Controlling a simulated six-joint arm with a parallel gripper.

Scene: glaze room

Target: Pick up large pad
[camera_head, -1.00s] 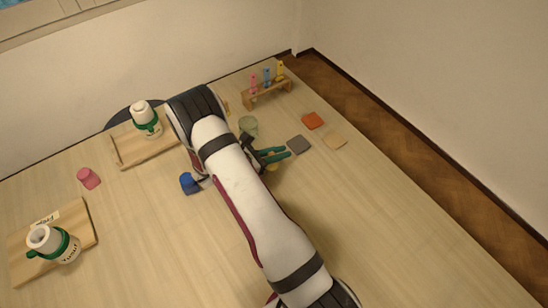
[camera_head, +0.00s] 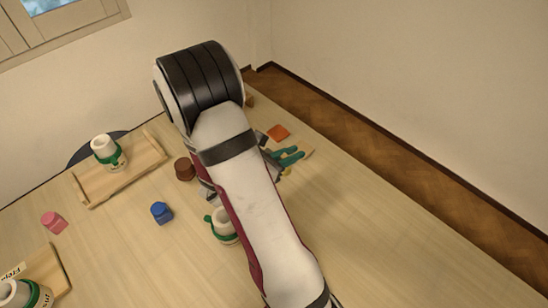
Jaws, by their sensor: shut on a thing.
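My gripper (camera_head: 290,157), with green fingers, is low over the table at the right side of my arm. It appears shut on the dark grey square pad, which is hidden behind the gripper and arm. An orange-red pad (camera_head: 278,132) lies flat just behind the fingers. A tan pad (camera_head: 309,154) shows only as a sliver beside the fingertips. The grip itself cannot be seen clearly.
A white cup with a green band (camera_head: 222,226) stands close left of my arm, near a brown round thing (camera_head: 184,169) and a blue object (camera_head: 161,212). A wooden tray (camera_head: 150,158) holds another cup (camera_head: 107,152). The right of the table is clear.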

